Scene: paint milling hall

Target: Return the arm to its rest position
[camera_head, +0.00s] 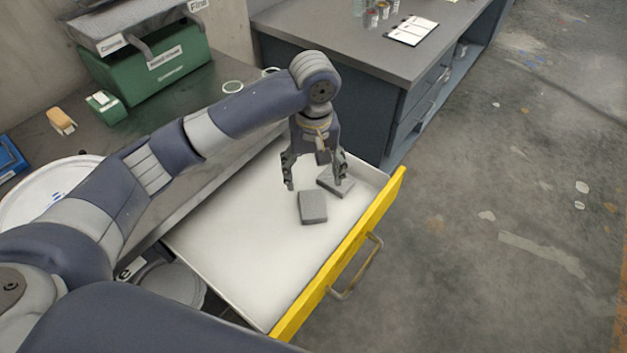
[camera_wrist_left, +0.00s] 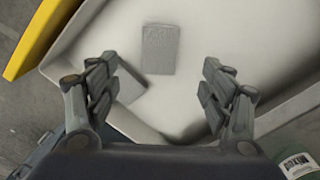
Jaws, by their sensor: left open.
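My left arm (camera_head: 240,115) reaches in from the left over an open drawer. My left gripper (camera_head: 315,184) points down above the drawer's far part, with its fingers spread and nothing between them. It also shows open in the left wrist view (camera_wrist_left: 160,90). One grey block (camera_head: 312,207) lies flat on the white drawer floor, near the gripper; it shows in the wrist view (camera_wrist_left: 160,48). A second grey block (camera_head: 335,181) lies close by, partly hidden by a finger. My right gripper is in neither view.
The drawer (camera_head: 235,250) is pulled out, with a yellow front (camera_head: 340,258) and a metal handle (camera_head: 358,268). A green box (camera_head: 150,65) stands on the dark bench at the left. A grey cabinet (camera_head: 385,40) stands behind. The floor at the right is clear.

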